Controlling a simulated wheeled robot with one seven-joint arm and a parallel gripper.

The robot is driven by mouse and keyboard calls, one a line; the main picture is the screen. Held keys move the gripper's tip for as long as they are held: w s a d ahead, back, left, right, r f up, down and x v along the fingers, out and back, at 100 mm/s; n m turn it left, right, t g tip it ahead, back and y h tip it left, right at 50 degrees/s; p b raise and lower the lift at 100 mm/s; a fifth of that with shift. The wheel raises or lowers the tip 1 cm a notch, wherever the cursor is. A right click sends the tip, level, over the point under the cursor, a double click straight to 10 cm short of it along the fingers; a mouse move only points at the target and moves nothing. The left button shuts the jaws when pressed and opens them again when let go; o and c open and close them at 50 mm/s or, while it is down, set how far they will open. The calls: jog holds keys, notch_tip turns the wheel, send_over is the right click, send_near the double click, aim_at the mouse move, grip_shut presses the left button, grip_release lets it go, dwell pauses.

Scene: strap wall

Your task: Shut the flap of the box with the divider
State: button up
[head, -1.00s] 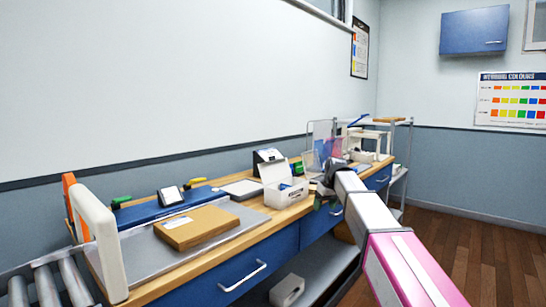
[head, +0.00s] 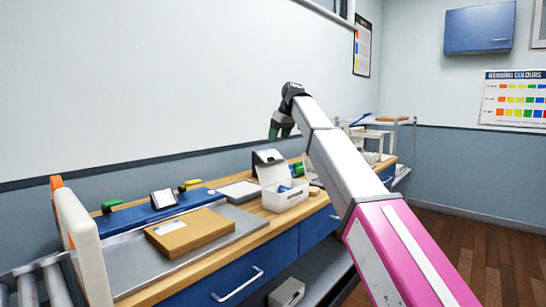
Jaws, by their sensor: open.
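A small white box (head: 286,201) stands on the wooden bench. Its white flap (head: 268,173) is up at the back left, so the box is open.
A dark-screened device (head: 268,156) stands behind the box. A brown carton (head: 188,232) lies on a grey plate to the left, near a blue bar sealer (head: 150,213). A white shelf rack (head: 372,140) is to the right, partly behind my arm.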

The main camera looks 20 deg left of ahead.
aim_at(271, 159)
jog(key=x, duration=0.9)
jog(key=shift+a+f, duration=0.15)
jog(key=shift+f, duration=0.25)
grip_shut()
jog(key=shift+s+d+r+y, duration=0.1)
jog(key=shift+s+d+y, duration=0.2)
jog(key=shift+d+y, duration=0.35)
jog(key=s+d+f+t+y, duration=0.4)
jog(key=d+f+y, duration=0.4)
jog(key=d, duration=0.3)
jog(key=shift+s+d+f+t+y, duration=0.3)
jog(key=shift+s+d+y, duration=0.15)
jog(key=shift+y, duration=0.4)
